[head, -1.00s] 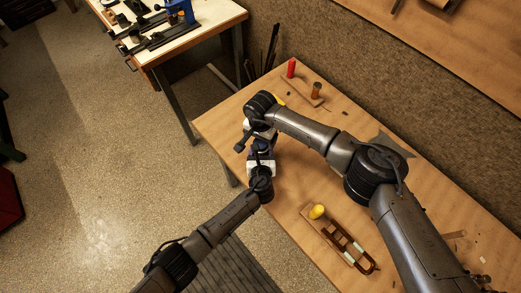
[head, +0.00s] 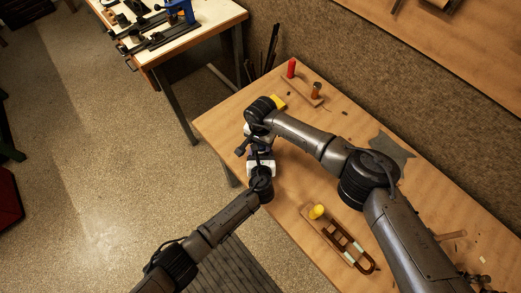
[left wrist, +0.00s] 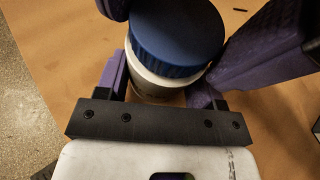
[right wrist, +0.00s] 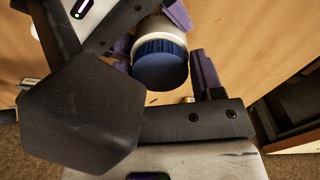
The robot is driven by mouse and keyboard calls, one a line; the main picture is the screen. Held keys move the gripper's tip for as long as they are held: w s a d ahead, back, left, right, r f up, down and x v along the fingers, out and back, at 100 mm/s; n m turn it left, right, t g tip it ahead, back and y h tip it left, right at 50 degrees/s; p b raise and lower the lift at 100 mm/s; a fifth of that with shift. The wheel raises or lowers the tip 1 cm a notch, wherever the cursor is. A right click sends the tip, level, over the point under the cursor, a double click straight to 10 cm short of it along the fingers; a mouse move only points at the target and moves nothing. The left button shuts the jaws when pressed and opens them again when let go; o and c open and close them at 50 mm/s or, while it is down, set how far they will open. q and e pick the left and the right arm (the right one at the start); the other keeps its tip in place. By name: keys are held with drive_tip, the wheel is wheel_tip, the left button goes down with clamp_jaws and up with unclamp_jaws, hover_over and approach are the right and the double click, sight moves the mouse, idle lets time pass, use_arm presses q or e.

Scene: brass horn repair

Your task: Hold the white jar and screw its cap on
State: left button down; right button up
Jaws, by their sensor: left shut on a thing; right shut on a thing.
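The white jar (left wrist: 150,84) is upright between the purple fingers of my left gripper (left wrist: 160,92), which is shut on its body. The ribbed blue cap (left wrist: 178,40) sits on the jar's top; how far it is threaded cannot be told. In the right wrist view the cap (right wrist: 160,64) lies between the fingers of my right gripper (right wrist: 164,60), shut on it, with the jar (right wrist: 158,26) beyond. In the head view both grippers meet near the bench's left edge, and my wrists mostly hide jar and cap.
The wooden bench (head: 290,190) holds a yellow block (head: 278,102) just beyond my right wrist, a red cylinder (head: 291,68) and brown spool (head: 316,90) at the back, and a wooden tray (head: 336,240) with a horn part at the front. A second table (head: 225,22) stands behind left.

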drive_tip(key=c, duration=0.3)
drive_tip(key=m, duration=0.3)
drive_tip(key=o, duration=1)
drive_tip(key=shift+r, duration=2.25)
drive_tip(key=shift+c, duration=0.2)
drive_tip(key=shift+r+n, duration=1.6)
drive_tip(key=shift+r, duration=0.15)
